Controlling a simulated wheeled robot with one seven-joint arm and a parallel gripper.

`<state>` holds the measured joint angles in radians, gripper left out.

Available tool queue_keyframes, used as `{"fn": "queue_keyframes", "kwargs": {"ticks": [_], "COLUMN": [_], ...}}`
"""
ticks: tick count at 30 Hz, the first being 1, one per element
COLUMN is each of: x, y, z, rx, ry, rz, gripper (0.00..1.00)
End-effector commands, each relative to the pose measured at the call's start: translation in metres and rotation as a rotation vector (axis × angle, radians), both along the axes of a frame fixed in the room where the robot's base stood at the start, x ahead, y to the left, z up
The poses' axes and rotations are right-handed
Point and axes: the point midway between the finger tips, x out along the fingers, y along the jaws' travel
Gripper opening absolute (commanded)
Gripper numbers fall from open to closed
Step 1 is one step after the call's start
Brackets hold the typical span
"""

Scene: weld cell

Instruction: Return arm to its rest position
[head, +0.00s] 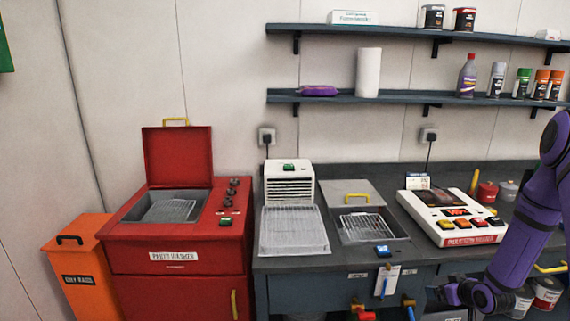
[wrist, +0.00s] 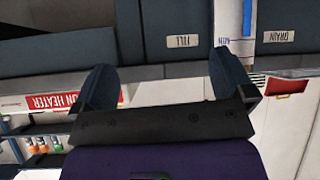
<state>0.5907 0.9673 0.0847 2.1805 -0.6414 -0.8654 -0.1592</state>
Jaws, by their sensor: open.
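My arm (head: 528,228) is purple and stands at the right of the head view, bent down in front of the bench. Its wrist end hangs low near the bench's front edge. In the wrist view my gripper (wrist: 165,82) has its two dark fingers wide apart, with nothing between them. Beyond the fingers is the bench front, seen upside down, with a FILL label (wrist: 182,41) and a DRAIN label (wrist: 279,37). The fingertips cannot be made out clearly in the head view.
An induction heater (head: 452,216) stands on the bench left of my arm. A tray with a wire rack (head: 370,227), a white dryer (head: 289,182) and a red parts washer (head: 180,256) stand further left. Valves (head: 362,312) stick out below the bench edge. Shelves (head: 400,97) run above.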

Motion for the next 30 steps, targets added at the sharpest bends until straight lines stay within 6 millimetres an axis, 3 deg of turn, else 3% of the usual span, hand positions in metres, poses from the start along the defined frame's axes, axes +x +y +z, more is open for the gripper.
{"fn": "queue_keyframes", "kwargs": {"ticks": [1, 6, 14, 23, 30], "x": [0.005, 0.014, 0.012, -0.014, -0.051], "y": [0.001, 0.005, 0.020, 0.049, 0.077], "z": [0.019, 0.074, 0.160, 0.253, 0.320], "rx": [-0.024, -0.088, -0.162, -0.208, -0.211], "ry": [0.011, 0.064, 0.134, 0.200, 0.244], "rz": [0.002, -0.015, -0.057, -0.121, -0.173], "gripper": [1.00, 1.00, 1.00, 1.00, 1.00]}}
